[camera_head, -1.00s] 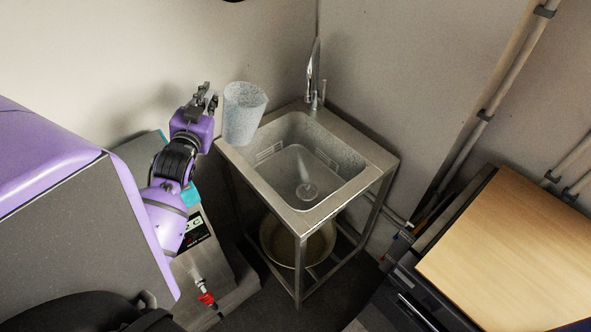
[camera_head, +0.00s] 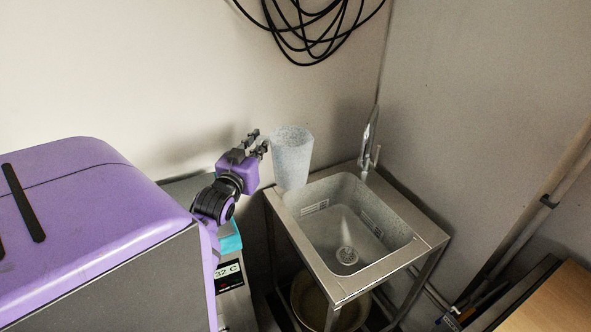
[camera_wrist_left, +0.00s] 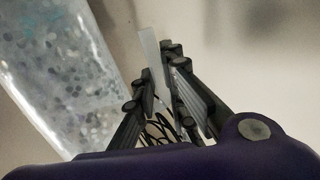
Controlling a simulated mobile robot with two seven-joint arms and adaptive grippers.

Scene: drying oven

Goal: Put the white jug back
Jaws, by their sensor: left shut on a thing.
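The white jug (camera_head: 291,160) is a pale, speckled, tapering vessel, upright at the sink's back left corner in the head view. I cannot tell whether its base touches the sink rim. My left gripper (camera_head: 260,145) is to the left of the jug, shut on it. In the left wrist view the jug (camera_wrist_left: 62,62) fills the upper left, and the fingers (camera_wrist_left: 156,72) close around a thin pale strip, seemingly its handle. My right gripper is not in view.
A metal sink (camera_head: 404,272) with a tap (camera_head: 369,145) stands in the corner, its basin empty. A bowl (camera_head: 318,302) is beneath it. A device with a lit display (camera_head: 229,271) is below my left arm. Black cables (camera_head: 310,30) hang on the wall. A wooden top (camera_head: 555,305) is at lower right.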

